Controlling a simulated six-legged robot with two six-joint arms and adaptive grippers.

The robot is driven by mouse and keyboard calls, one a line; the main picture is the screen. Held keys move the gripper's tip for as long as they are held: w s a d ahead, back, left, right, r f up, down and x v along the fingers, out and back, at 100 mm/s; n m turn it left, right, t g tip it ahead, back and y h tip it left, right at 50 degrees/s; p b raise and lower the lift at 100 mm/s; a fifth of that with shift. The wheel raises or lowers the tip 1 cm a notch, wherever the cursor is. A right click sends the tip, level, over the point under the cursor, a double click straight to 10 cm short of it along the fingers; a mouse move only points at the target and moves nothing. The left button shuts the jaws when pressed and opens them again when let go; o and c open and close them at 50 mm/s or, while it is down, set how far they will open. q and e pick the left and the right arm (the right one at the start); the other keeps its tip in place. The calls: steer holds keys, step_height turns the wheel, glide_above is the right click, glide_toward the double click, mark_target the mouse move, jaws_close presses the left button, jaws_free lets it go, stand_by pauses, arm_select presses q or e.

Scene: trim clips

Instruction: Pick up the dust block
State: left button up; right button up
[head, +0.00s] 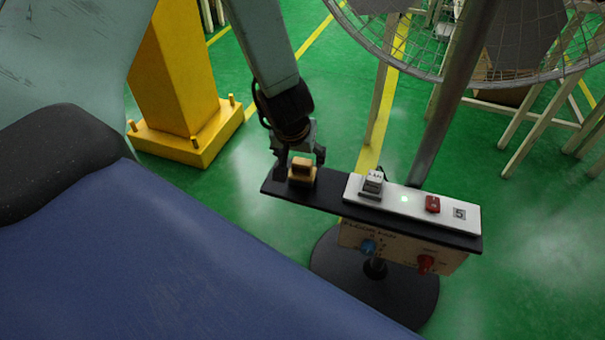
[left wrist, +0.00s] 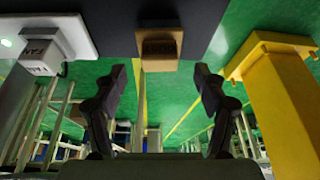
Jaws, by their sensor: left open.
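The dust block (head: 301,172), a small tan and brown block, sits on the left end of the black shelf (head: 330,199). It also shows at the top middle of the left wrist view (left wrist: 160,48). My left gripper (head: 299,158) points down at the block, with a finger towards each side of it. In the left wrist view, the open fingers (left wrist: 160,74) are spread wider than the block, with visible gaps and the block centred between them. No grip on the block shows. My right gripper is not in view.
Right of the block, a white panel (head: 413,204) carries a grey FAN switch (head: 373,182), a green light and a red switch (head: 432,204). A box with blue and red knobs (head: 425,264) hangs below. A yellow post (head: 182,80) and a caged fan (head: 480,40) stand behind.

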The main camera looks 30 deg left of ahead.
mark_target(302, 162)
arm_select(q)
steer(key=b+x, duration=0.2)
steer(key=x, duration=0.2)
steer(key=shift+w+f+b, duration=0.1)
steer(key=shift+b, duration=0.2)
steer(key=shift+w+f, duration=0.25)
steer(key=shift+f, duration=0.05)
steer(key=shift+r, duration=0.1)
steer(key=shift+s+a, duration=0.1)
steer(key=shift+r, duration=0.1)
steer(key=shift+c, duration=2.3)
steer(key=c, duration=0.8)
